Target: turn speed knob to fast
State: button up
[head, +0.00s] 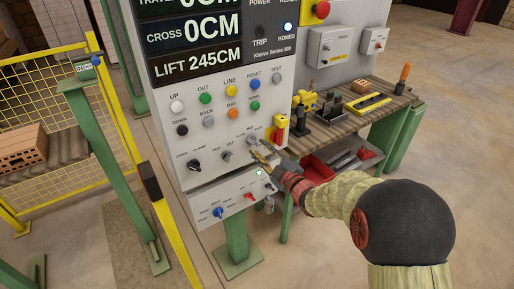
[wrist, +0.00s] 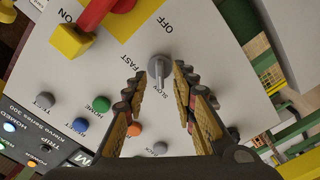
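The grey speed knob (wrist: 159,66) is on the pale control panel, between FAST and SLOW labels in the wrist view. Its raised grip appears to point toward the SLOW side. My gripper (wrist: 159,73) is open, with one finger on each side of the knob and visible gaps between them and it. In the head view my gripper (head: 262,156) is at the panel's right part, below the yellow-and-red switch. The fingers partly cover the knob area there, so its setting cannot be read.
The yellow-and-red ON/OFF switch (head: 280,126) projects close by; its red handle (wrist: 96,12) shows in the wrist view. Coloured push buttons (head: 231,103) and a black selector (head: 195,166) share the panel. A lower box (head: 232,197) and tool bench (head: 350,118) are nearby.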

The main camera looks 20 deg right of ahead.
aim_at(256, 144)
jog(key=shift+x, duration=1.6)
jog(key=shift+c, duration=0.7)
grip_shut()
